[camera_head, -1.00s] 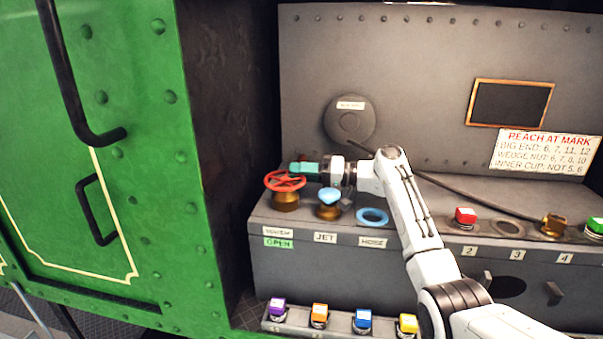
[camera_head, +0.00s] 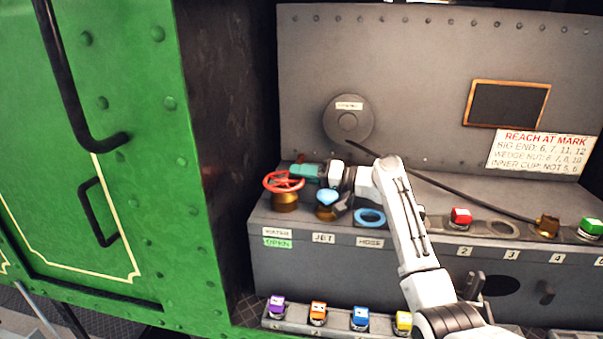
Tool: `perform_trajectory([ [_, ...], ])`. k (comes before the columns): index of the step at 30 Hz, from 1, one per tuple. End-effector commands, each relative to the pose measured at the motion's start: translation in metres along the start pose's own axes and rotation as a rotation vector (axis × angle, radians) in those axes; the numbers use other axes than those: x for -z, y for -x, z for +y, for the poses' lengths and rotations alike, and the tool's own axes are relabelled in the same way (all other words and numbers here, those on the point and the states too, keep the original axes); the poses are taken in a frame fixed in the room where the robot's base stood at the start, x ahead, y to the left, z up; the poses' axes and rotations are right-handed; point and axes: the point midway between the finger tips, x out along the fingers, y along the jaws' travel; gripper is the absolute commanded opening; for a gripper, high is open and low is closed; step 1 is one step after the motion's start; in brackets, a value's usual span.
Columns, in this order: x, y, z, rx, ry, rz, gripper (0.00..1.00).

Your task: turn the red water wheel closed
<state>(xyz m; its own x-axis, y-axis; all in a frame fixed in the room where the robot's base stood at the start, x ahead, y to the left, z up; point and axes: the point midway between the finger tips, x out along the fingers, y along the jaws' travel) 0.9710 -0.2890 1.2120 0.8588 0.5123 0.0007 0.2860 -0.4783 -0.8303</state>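The red water wheel (camera_head: 284,182) sits on a brass base at the left end of the grey bench. Below it are a "WATER" label and a green "OPEN" label (camera_head: 277,243). My gripper (camera_head: 296,169), with teal fingers, reaches in from the right and lies at the wheel's far right side, close to its rim. I cannot tell whether the fingers touch the wheel, and their gap does not show from here.
A blue jet knob (camera_head: 327,197) stands just right of the wheel, under my wrist. A blue hose ring (camera_head: 370,217) lies further right. A long dark rod (camera_head: 450,187) slopes across the bench. The green cab wall (camera_head: 190,170) bounds the left. Coloured caps line a lower shelf.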

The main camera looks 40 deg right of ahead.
Motion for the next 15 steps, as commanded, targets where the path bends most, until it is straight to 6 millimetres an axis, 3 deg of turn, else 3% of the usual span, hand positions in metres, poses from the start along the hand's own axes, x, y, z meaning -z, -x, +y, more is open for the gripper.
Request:
perform_trajectory([
  [6, -0.0038, 0.0006, 0.0046, -0.004, -0.007, -0.005, 0.43],
  [15, -0.0002, 0.0001, -0.0004, -0.001, -0.003, -0.003, 0.43],
])
